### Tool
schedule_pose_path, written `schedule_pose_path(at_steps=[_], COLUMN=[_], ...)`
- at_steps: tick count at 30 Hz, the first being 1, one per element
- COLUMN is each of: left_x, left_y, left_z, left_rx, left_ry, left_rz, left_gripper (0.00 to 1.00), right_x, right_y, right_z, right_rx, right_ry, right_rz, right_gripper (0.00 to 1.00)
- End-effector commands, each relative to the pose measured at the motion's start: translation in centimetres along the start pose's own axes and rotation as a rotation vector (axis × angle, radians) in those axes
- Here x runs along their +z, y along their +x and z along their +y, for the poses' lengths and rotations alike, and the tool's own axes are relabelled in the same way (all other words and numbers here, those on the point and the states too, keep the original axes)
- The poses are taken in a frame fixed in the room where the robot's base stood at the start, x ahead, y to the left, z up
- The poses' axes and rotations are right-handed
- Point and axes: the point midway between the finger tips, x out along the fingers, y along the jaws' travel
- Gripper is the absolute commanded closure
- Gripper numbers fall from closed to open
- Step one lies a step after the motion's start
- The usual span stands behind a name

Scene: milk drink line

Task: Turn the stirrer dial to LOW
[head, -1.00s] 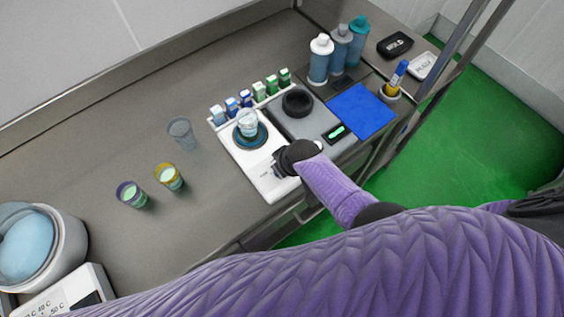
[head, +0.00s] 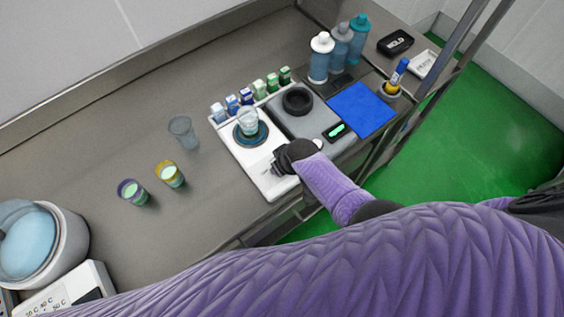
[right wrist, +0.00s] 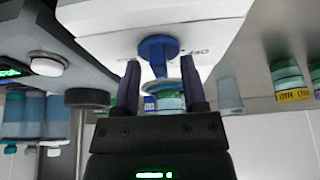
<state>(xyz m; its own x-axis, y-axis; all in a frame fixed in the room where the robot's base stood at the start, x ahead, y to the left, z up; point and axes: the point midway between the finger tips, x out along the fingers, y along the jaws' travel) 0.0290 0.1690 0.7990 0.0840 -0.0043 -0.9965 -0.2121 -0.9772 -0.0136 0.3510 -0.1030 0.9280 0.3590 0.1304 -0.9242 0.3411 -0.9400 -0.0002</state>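The stirrer (head: 230,144) is a white box on the bench in the head view, with a dark blue round plate bearing a clear beaker (head: 248,121) of pale liquid. My right gripper (head: 276,167) is at the stirrer's front edge and hides the dial there. In the right wrist view the blue dial (right wrist: 158,48) shows on the stirrer's white front face, with dark lettering beside it, partly hidden. My right gripper's two fingers (right wrist: 163,78) are apart, on either side of the dial's grip bar, with gaps visible. I cannot read the dial's setting. My left gripper is not in view.
A grey device (head: 318,121) with a black ring stands directly right of the stirrer. Small bottles (head: 247,97) line the back. Two cups (head: 170,174) and an empty glass (head: 183,131) stand to the left. A blue mat (head: 361,109) lies right.

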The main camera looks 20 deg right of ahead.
Motion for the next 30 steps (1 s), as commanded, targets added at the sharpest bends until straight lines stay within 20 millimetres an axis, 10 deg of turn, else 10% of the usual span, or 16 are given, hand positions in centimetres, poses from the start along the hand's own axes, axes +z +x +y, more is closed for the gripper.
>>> schedule_pose_path(at_steps=[7,18,30], left_x=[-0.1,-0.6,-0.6], left_y=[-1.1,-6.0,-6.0], left_z=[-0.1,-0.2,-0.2], left_rx=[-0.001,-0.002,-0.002], left_ry=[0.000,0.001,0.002], left_rz=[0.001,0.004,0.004], left_gripper=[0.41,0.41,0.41], right_x=[-0.2,-0.2,0.0], right_y=[-1.3,-9.3,-9.9], right_z=[0.0,0.0,0.0], right_rx=[0.001,0.000,0.000], right_ry=[-0.001,-0.001,0.000], right_rz=[0.001,0.001,0.000], right_gripper=[0.46,0.46,0.46])
